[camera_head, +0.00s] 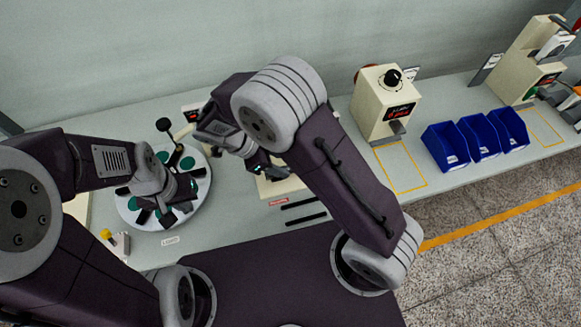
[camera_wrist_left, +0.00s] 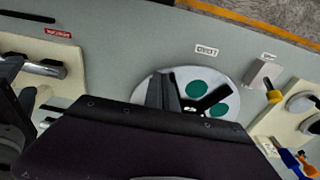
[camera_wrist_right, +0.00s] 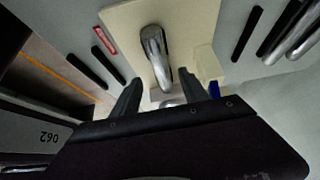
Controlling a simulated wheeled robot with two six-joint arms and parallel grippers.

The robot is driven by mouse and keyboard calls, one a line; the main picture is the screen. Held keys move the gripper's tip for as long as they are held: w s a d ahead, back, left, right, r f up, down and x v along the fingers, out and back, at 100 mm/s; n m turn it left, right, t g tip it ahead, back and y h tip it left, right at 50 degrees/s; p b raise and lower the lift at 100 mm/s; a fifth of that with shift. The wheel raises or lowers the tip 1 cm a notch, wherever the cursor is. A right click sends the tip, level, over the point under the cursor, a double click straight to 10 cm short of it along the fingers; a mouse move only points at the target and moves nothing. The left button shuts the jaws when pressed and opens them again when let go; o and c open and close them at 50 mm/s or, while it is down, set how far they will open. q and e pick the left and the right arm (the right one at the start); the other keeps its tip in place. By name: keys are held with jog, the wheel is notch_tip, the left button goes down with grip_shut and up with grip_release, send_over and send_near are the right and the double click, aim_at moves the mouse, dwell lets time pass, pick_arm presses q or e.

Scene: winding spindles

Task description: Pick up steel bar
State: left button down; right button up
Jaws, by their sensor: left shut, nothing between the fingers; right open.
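A shiny steel bar (camera_wrist_right: 154,48) on a cream fixture (camera_wrist_right: 124,22) shows in the right wrist view. My right gripper (camera_wrist_right: 165,92) is open, its fingers spread on either side of the bar's near end without visible contact. In the head view my right gripper (camera_head: 262,171) hangs over the fixture, largely hiding it. More steel bars (camera_wrist_right: 293,36) lie at the right of the right wrist view. A steel bar on the cream fixture also shows in the left wrist view (camera_wrist_left: 40,68). My left gripper (camera_wrist_left: 166,92) is shut and empty above the round white plate (camera_wrist_left: 150,78).
The plate (camera_head: 136,212) has green discs and black holders. Black slots (camera_head: 300,204) lie in front of the fixture. A cream machine with a dial (camera_head: 381,108) and blue bins (camera_head: 447,146) stand at the right.

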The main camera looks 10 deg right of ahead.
jog(key=p+x, duration=0.1)
jog(key=x, duration=0.4)
jog(key=shift+w+d, duration=0.1)
jog(key=shift+w, duration=0.05)
grip_shut()
dwell(1.2)
